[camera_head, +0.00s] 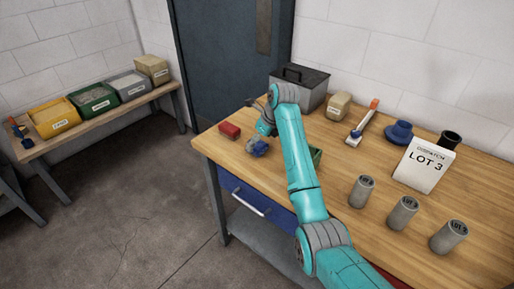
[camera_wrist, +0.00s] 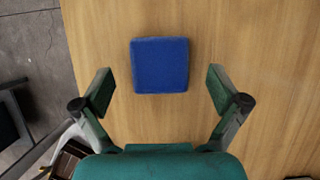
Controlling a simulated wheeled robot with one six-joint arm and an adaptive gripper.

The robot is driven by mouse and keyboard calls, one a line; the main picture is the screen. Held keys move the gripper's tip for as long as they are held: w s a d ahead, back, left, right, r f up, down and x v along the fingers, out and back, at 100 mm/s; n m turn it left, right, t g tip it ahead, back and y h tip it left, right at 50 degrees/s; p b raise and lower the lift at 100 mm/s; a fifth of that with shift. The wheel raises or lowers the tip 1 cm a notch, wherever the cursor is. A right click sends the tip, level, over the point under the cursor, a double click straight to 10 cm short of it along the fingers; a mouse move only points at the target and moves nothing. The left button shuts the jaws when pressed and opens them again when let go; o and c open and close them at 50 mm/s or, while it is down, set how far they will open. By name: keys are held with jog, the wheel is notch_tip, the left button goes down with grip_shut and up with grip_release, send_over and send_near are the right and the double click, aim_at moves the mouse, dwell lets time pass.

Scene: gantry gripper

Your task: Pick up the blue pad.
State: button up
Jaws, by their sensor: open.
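The blue pad (camera_wrist: 160,65) is a square block lying flat on the wooden table in the wrist view. It sits ahead of my gripper (camera_wrist: 161,85), roughly centred between the two fingers, with bare wood showing on both sides. My gripper is open and empty. In the head view the blue pad (camera_head: 259,149) is partly hidden by my gripper (camera_head: 255,145), which points down over it near the table's left front edge. The height of the fingertips above the table is hard to tell.
A green container (camera_head: 316,156) is partly behind my arm. A grey toolbox (camera_head: 305,85) stands at the back. Three grey cylinders (camera_head: 403,214) and a LOT 3 sign (camera_head: 424,167) stand to the right.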

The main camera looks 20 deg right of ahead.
aim_at(257, 144)
jog(key=shift+x, duration=1.3)
jog(key=c, duration=1.1)
jog(key=shift+c, duration=0.2)
notch_tip(257, 144, up, 10)
jog(key=shift+r, duration=0.1)
jog(key=o, duration=0.4)
jog(key=c, duration=0.4)
jog(key=shift+s, duration=0.1)
